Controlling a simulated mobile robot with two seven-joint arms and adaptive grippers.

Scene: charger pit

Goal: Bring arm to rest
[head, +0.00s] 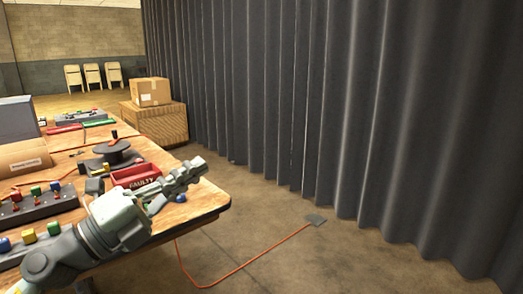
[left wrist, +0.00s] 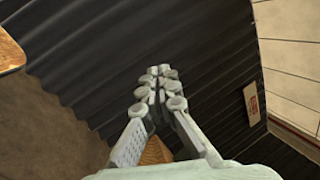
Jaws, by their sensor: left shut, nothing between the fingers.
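My left arm comes in from the lower left of the head view. My left gripper (head: 183,178) is shut and empty, held out over the right end of the wooden table (head: 205,205). It points to the right and slightly up. In the left wrist view the left gripper (left wrist: 157,85) has its fingers together, with the dark curtain behind it. My right gripper is not in view.
The table holds a red "FAULTY" bin (head: 136,176), a dark reel (head: 112,154) and blocks with coloured knobs (head: 35,190). A dark curtain (head: 300,100) stands at right.

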